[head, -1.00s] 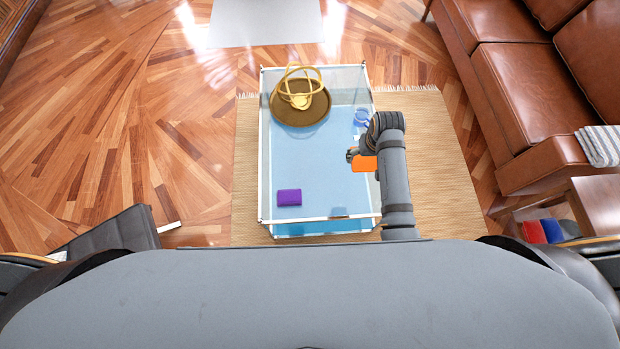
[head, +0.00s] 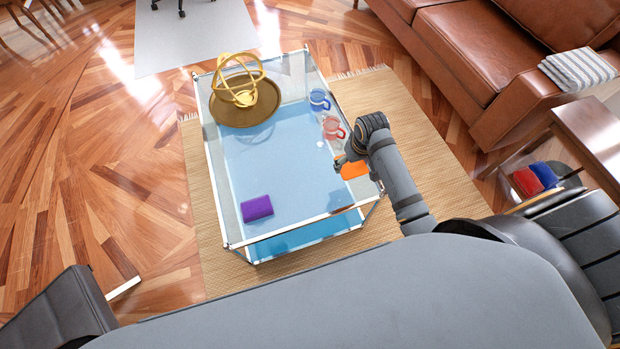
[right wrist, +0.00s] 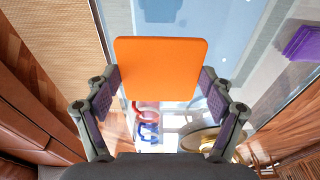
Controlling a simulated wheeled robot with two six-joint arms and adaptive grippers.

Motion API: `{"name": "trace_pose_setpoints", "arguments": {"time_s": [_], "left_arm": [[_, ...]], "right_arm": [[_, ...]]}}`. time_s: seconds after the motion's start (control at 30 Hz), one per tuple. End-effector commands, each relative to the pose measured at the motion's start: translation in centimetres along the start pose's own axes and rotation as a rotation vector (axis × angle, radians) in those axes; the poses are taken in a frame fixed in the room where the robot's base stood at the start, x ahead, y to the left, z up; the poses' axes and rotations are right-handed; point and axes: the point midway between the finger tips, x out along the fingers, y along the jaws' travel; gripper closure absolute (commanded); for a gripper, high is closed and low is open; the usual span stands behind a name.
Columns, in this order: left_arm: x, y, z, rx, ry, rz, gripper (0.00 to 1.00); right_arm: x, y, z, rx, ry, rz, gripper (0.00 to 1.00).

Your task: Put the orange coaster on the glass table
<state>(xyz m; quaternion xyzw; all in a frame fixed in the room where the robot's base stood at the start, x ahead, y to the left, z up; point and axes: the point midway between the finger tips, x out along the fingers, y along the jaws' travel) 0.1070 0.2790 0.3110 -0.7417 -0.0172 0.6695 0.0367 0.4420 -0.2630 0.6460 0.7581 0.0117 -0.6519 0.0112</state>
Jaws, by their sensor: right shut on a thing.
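The orange coaster (head: 354,170) is a flat square with rounded corners, held over the right part of the glass table (head: 280,160). My right gripper (head: 343,163) is shut on it. In the right wrist view the coaster (right wrist: 161,68) sits between the two fingers of the gripper (right wrist: 160,95), with the glass below it. I cannot tell exactly how high it is above the glass. My left gripper is not in view.
The glass middle is clear. A brown sofa (head: 470,60) stands right.

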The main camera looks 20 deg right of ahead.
Motion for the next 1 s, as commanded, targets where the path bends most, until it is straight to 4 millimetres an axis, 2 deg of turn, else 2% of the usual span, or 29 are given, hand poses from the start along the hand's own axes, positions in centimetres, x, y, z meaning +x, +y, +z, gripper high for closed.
{"name": "trace_pose_setpoints", "arguments": {"time_s": [0.3, 0.4, 0.57, 0.77, 0.83, 1.0], "left_arm": [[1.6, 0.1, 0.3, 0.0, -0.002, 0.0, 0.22], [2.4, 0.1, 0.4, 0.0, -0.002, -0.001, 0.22], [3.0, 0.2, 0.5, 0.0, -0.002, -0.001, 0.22], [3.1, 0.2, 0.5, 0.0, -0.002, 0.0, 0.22], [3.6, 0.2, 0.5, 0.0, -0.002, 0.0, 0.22], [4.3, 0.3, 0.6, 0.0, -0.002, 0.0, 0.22]], "right_arm": [[4.7, -7.9, -3.9, -0.002, 0.0, -0.01, 0.49], [7.3, -9.2, -4.3, -0.002, -0.003, -0.005, 0.49], [9.5, -10.6, -5.0, -0.001, -0.001, -0.002, 0.49], [10.0, -11.0, -5.2, 0.0, 0.0, -0.002, 0.49], [10.9, -11.6, -5.4, -0.002, 0.0, -0.004, 0.49], [13.4, -11.4, -4.8, -0.001, -0.002, -0.001, 0.49]]}}
